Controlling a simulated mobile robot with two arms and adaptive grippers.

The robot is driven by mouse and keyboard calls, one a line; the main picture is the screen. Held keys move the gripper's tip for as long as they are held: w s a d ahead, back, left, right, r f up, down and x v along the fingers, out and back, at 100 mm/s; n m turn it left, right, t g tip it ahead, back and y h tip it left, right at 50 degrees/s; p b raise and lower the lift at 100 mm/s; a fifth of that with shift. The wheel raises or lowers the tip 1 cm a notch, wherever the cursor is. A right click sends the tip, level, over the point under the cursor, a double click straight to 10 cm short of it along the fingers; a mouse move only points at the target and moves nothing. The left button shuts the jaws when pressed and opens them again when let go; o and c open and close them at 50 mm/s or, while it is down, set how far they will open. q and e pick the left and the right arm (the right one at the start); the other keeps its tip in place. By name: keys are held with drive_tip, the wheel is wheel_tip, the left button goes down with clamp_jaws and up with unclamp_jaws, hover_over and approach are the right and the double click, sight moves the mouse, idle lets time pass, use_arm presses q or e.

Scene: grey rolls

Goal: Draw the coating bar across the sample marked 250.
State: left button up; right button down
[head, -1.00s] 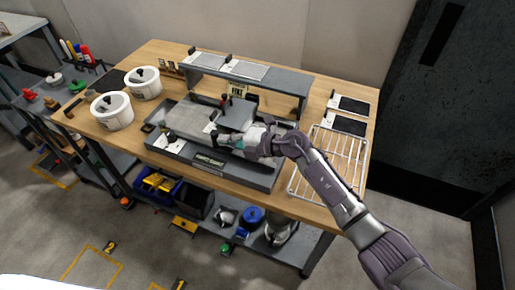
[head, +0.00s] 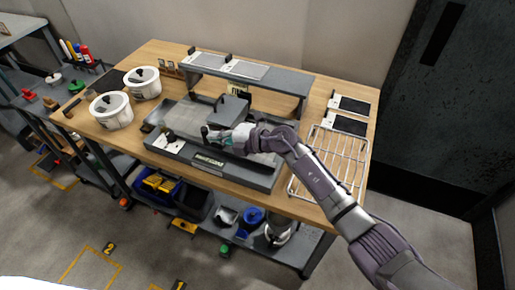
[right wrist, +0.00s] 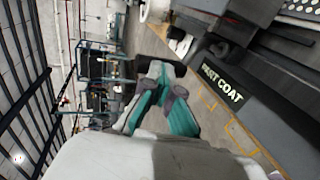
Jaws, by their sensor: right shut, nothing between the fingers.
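The coating machine (head: 255,175) is a grey bed with a "COAT" nameplate on its front, in the middle of the wooden bench. A grey plate (head: 187,118) lies on the left of its bed, and a dark grey block (head: 232,107) stands behind my wrist. My right gripper (head: 208,134) is shut over the front of the bed, near a white label. In the right wrist view its teal fingers (right wrist: 165,80) are together, beside the machine's front face (right wrist: 235,90). I cannot make out the coating bar or a 250 mark. My left gripper is not in view.
A raised shelf (head: 285,82) behind the machine carries panels with white labels. A wire rack (head: 328,165) is at the right, with two dark panels (head: 350,105) behind it. Two white pots (head: 111,110) stand at the left. Bins and jars fill the lower shelf.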

drive_tip(key=shift+w+a+b, duration=0.15)
drive_tip(key=shift+a+b, duration=0.05)
drive_tip(key=shift+a, duration=0.35)
drive_tip(key=shift+w+a+b, duration=0.15)
drive_tip(key=shift+a+b, duration=0.05)
drive_tip(key=shift+a, duration=0.3)
drive_tip(key=shift+d, duration=0.15)
drive_tip(key=d+p, duration=0.1)
drive_tip(key=s+d+p, duration=0.1)
drive_tip(key=d, duration=0.1)
drive_tip(key=shift+s+d+p, duration=0.1)
drive_tip(key=shift+d+p, duration=0.2)
drive_tip(key=shift+p, duration=0.1)
